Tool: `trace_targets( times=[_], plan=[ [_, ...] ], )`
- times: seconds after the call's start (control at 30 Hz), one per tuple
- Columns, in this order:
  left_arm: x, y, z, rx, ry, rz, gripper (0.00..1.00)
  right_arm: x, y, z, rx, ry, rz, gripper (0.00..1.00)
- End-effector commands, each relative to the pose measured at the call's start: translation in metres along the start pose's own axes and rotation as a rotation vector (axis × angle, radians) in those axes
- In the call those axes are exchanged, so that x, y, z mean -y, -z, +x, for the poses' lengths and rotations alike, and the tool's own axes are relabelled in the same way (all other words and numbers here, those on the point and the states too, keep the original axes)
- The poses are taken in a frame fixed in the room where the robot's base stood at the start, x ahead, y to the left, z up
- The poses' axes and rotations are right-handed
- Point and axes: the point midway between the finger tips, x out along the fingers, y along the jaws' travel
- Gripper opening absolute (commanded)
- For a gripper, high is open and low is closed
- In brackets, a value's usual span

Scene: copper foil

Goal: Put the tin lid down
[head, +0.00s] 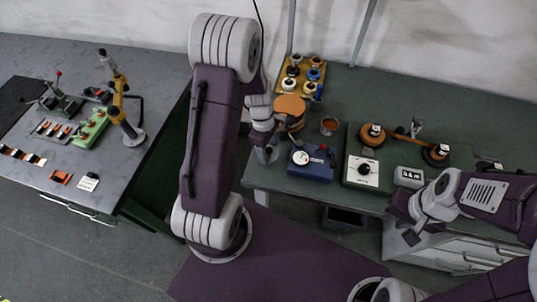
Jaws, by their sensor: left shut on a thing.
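The tin lid is a round orange-brown disc (290,104) at the back left of the green bench (255,174). My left gripper (272,122) is shut on its left side. The lid appears raised above the bench, but its exact height cannot be told. A small round tin (329,126) with a brown-orange inside stands open to the right of the lid. My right gripper (408,222) is at the front edge of the bench, away from the lid; its finger opening is not clear.
A blue gauge box (312,165) stands just in front of the lid. A yellow rack (300,76) with several spools is behind it. A green machine with a dial plate (363,172) and spools is to the right. The grey table (62,215) at left holds tools.

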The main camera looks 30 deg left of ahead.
Motion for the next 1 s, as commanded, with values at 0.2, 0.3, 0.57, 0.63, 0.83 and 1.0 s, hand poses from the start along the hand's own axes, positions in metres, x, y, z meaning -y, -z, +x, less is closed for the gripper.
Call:
trace_targets(
  times=[0.2, 0.3, 0.57, 0.63, 0.83, 1.0],
  plan=[
    [0.001, 0.003, 0.028, 0.001, 0.005, -0.001, 0.24, 0.000, -0.001, 0.004, 0.000, 0.000, 0.000, 0.24],
    [0.001, 0.004, 0.039, 0.001, 0.003, -0.001, 0.24, 0.000, -0.001, 0.005, 0.000, 0.000, 0.000, 0.24],
    [0.000, 0.004, 0.040, 0.000, 0.000, 0.001, 0.24, 0.000, -0.001, 0.004, 0.000, 0.000, 0.000, 0.24],
    [0.000, 0.005, 0.043, 0.000, 0.000, 0.001, 0.24, 0.000, -0.001, 0.006, 0.000, 0.000, 0.000, 0.24],
    [-0.001, 0.005, 0.043, 0.000, 0.000, 0.001, 0.84, 0.000, -0.001, 0.006, 0.000, 0.000, 0.000, 0.24],
    [0.000, 0.005, 0.043, 0.000, 0.000, 0.000, 0.84, 0.000, -0.001, 0.006, 0.000, 0.000, 0.000, 0.24]
  ],
)
